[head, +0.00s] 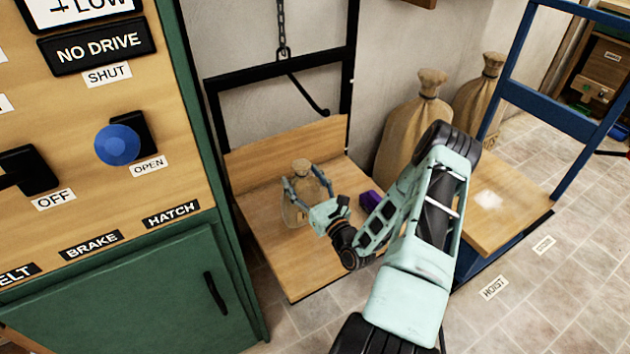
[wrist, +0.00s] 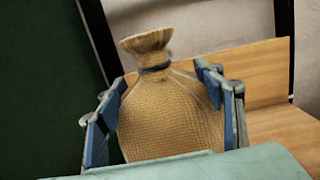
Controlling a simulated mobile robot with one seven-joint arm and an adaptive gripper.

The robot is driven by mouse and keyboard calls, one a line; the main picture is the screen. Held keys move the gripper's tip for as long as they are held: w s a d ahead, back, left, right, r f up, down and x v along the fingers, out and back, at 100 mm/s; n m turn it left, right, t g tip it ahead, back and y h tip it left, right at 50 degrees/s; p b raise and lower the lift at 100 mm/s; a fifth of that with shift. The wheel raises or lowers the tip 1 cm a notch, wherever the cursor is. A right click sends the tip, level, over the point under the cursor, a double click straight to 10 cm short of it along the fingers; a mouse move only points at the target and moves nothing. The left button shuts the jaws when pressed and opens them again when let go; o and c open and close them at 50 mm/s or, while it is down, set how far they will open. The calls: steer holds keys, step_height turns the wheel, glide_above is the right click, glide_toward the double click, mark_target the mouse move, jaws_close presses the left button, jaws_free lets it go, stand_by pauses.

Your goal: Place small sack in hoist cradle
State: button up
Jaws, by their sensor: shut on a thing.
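The small sack (head: 295,212) is tan woven cloth with a dark tie at its neck; it stands nearly upright. My gripper (head: 304,184) is shut on it, one finger on each side. The wrist view shows the sack (wrist: 165,115) between the blue finger pads (wrist: 160,80), its neck leaning slightly. The sack is over a wooden platform (head: 300,265) with a back board and a black frame, below a hanging chain and hook (head: 283,45); this looks like the hoist cradle. I cannot tell whether the sack's base touches the boards.
A purple block (head: 371,199) is on the platform's right side. Two large sacks (head: 408,125) stand behind by the wall. A green cabinet with a control panel (head: 110,150) is close on the left. A blue-framed wooden platform (head: 505,215) stands right, near a floor label reading HOIST (head: 493,287).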

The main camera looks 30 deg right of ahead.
steer(key=shift+w+a+f+b, duration=0.2)
steer(key=shift+w+a+f, duration=0.05)
steer(key=shift+w+f, duration=0.35)
steer(key=shift+w+a+f+b, duration=0.2)
steer(key=shift+w+a+f, duration=0.05)
steer(key=shift+w+f, duration=0.3)
step_height(320, 180, down, 3)
steer(key=shift+w+f+b, duration=0.1)
steer(key=shift+f+b, duration=0.05)
steer(key=shift+b, duration=0.4)
steer(key=o, duration=1.6)
steer(key=shift+f, duration=0.3)
steer(key=o, duration=0.5)
steer(key=shift+r, duration=0.1)
